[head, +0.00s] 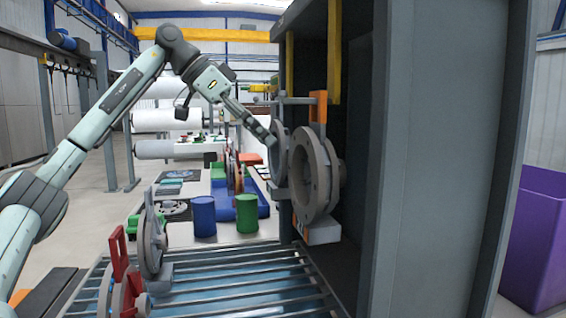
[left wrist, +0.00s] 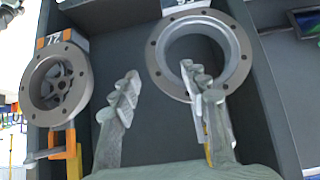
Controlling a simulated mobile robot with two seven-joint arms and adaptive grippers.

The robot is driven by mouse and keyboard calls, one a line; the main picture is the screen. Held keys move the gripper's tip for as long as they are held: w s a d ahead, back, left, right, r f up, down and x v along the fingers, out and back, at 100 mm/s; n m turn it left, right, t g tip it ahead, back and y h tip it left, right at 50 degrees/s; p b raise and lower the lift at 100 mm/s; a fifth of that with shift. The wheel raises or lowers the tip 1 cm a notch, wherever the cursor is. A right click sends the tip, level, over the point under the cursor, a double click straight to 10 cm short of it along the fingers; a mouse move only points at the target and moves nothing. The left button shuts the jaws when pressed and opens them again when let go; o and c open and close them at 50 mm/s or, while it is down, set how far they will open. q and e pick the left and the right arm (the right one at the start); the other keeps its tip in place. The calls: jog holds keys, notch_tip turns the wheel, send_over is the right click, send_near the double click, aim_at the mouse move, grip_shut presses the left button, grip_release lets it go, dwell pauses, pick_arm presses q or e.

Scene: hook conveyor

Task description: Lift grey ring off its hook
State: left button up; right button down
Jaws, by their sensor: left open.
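Two grey rings hang in the dark cabinet. The thinner, plain grey ring (head: 280,163) is behind the nearer, thicker ring (head: 316,178) in the head view, which hangs by an orange hook (head: 319,107). My left gripper (head: 270,140) is open at the plain ring's left edge. In the left wrist view the plain ring (left wrist: 156,65) is at upper right. One finger of my left gripper (left wrist: 168,88) overlaps its opening and the other is left of its rim; contact cannot be told. The thick ring (left wrist: 38,85) has spokes inside. My right gripper is not in view.
The cabinet side wall (head: 440,160) stands close at right. Below is a roller conveyor (head: 240,290) with a grey wheel on a stand (head: 150,245) at left. Blue (head: 203,216) and green (head: 247,213) cylinders stand behind it. A purple bin (head: 540,240) is far right.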

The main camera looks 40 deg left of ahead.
aim_at(280, 152)
pick_arm(q)
jog(key=x, duration=0.5)
jog(key=shift+d+f, duration=0.2)
jog(key=shift+r, duration=0.1)
grip_shut()
